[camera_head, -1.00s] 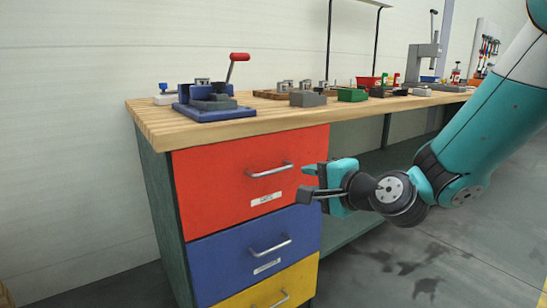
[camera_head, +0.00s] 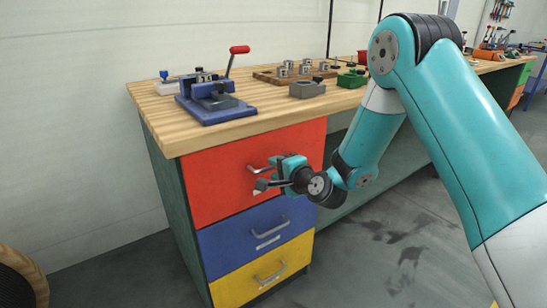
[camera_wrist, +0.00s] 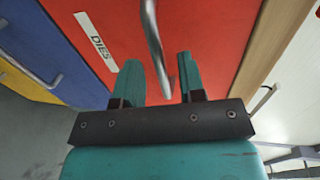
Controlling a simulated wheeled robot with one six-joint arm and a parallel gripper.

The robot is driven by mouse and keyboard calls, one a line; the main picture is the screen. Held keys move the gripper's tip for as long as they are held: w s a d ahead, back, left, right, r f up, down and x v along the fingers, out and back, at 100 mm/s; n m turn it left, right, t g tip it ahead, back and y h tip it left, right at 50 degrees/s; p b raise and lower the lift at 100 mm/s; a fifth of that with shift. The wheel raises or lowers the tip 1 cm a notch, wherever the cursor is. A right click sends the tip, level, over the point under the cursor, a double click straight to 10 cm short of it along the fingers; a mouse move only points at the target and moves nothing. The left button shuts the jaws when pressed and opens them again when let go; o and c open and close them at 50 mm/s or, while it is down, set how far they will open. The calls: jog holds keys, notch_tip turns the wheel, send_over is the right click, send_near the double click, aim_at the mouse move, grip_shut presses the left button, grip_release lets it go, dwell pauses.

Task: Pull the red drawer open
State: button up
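The red drawer (camera_head: 222,190) is the top one in the bench cabinet, and its front looks flush with the cabinet. Its metal bar handle (camera_head: 256,168) is partly hidden by my gripper (camera_head: 268,172). In the wrist view the red drawer front (camera_wrist: 218,40) fills the middle, with a white "DIES" label (camera_wrist: 96,42). The handle (camera_wrist: 154,40) runs between the two teal fingers of my gripper (camera_wrist: 160,72). The fingers are apart, with a gap on either side of the bar. The handle looks nearer the right finger.
A blue drawer (camera_head: 225,245) and a yellow drawer (camera_head: 235,289) lie below, both shut. The wooden benchtop (camera_head: 160,122) above carries a blue fixture with a red-knobbed lever (camera_head: 215,98). A round reel (camera_head: 20,280) stands at lower left. The floor right of the cabinet is clear.

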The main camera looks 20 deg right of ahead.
jog(key=shift+x, duration=1.15)
grip_shut()
jog(key=shift+d, duration=0.1)
